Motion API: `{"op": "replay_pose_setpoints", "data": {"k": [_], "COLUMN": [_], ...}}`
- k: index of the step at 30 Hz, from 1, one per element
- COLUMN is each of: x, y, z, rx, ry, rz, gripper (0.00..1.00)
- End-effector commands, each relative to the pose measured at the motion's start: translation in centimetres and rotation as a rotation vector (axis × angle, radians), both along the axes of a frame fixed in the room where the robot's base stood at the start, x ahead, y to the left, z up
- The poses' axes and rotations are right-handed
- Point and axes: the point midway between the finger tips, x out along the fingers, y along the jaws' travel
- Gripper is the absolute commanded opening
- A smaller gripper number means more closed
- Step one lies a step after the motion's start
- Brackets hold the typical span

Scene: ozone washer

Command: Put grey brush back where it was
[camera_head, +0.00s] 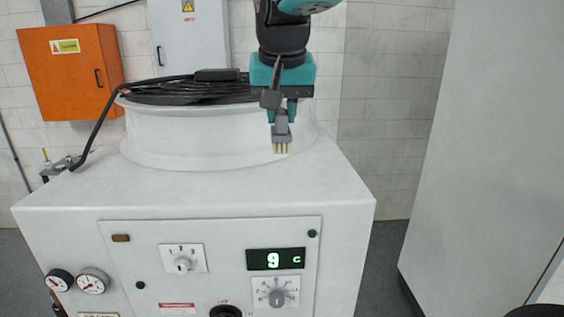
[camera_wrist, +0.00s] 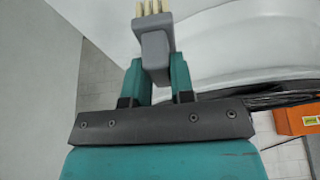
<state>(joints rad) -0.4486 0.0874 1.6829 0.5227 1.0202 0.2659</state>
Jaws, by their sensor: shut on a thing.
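The grey brush (camera_head: 281,129) has a grey body and pale bristles that point down in the head view. My gripper (camera_head: 282,108) is shut on its upper part and holds it in front of the right side of the washer's round white tub (camera_head: 200,140). In the wrist view the grey brush (camera_wrist: 155,45) sits between the teal fingers of my gripper (camera_wrist: 157,75), with its bristles at the top edge. I cannot tell whether the bristles touch the washer.
The white washer body (camera_head: 60,205) fills the front, with gauges, knobs and a green display reading 9 C. A black hose (camera_head: 97,128) and coiled cable lie over the tub's rim. An orange box (camera_head: 70,70) hangs behind at left. A tall pale cabinet (camera_head: 480,150) stands at right.

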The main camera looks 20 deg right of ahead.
Motion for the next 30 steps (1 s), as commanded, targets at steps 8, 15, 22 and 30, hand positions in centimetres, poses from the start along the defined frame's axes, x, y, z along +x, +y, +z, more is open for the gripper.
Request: {"op": "replay_pose_setpoints", "data": {"k": [8, 15, 22, 30], "x": [0.0, 0.0, 0.0, 0.0], "y": [-0.1, -0.1, -0.1, -0.1], "z": [-3.5, -6.7, -7.3, -7.3], "rx": [-0.001, -0.001, 0.000, 0.000], "ry": [0.000, 0.002, 0.001, 0.001], "rz": [-0.001, -0.002, -0.002, -0.002], "gripper": [0.00, 0.00, 0.00, 0.48]}}
